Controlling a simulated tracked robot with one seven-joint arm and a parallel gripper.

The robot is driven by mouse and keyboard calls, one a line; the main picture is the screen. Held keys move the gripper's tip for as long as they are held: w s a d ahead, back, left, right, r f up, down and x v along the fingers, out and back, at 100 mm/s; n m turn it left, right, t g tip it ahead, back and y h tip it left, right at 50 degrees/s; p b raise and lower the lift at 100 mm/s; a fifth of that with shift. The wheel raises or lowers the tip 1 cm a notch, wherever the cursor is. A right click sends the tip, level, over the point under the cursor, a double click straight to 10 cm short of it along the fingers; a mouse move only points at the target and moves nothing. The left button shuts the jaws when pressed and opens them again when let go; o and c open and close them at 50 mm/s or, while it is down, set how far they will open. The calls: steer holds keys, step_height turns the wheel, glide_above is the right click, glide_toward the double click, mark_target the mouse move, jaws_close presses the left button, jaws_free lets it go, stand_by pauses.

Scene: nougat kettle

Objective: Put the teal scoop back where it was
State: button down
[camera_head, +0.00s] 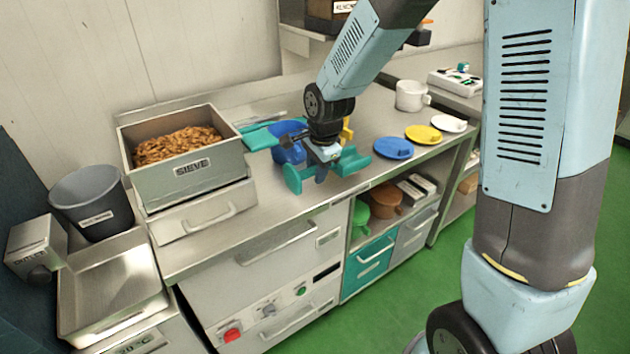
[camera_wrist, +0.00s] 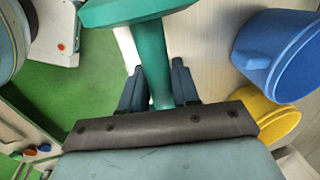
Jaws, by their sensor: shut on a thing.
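My gripper (camera_head: 322,172) is shut on the handle of the teal scoop (camera_head: 353,162), over the front part of the steel counter (camera_head: 230,220). Teal parts of the scoop show on both sides of the fingers. In the wrist view the teal handle (camera_wrist: 151,55) runs between the two dark fingers of my gripper (camera_wrist: 158,85), with a wider teal part at the top edge. I cannot tell whether the scoop touches the counter.
A blue jug (camera_head: 286,152) and a yellow jug (camera_head: 347,131) stand close behind my gripper. A teal flat piece (camera_head: 258,138) lies left of them. Blue (camera_head: 393,148), yellow (camera_head: 423,134) and white (camera_head: 449,124) discs lie right. The sieve box (camera_head: 190,176) holds brown pieces.

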mark_target(313, 190)
steer(key=shift+w+a+f, duration=0.3)
steer(key=shift+w+f, duration=0.25)
steer(key=shift+f, duration=0.2)
steer(key=shift+s+x, duration=0.1)
steer(key=shift+x, duration=0.6)
steer(key=shift+s+x, duration=0.15)
steer(key=shift+x, duration=0.55)
steer(key=shift+d+f, duration=0.15)
steer(key=shift+f, duration=0.05)
steer(key=c, duration=0.8)
jaws_free()
steer(key=v, duration=1.3)
steer(key=s+d+r+n+t, duration=0.2)
steer(key=s+d+r+n, duration=0.4)
steer(key=d+r, duration=0.5)
steer(key=s+d+r+n, duration=0.1)
steer(key=s+d, duration=0.2)
steer(key=s, duration=0.2)
steer(key=s+d+r+n+t+h, duration=0.1)
steer(key=s+d+n, duration=0.1)
steer(key=s+d, duration=0.2)
steer(key=s+d+r+n, duration=0.2)
steer(key=s+d, duration=0.1)
steer(key=s, duration=0.3)
steer(key=shift+d+t, duration=0.3)
steer(key=shift+d, duration=0.05)
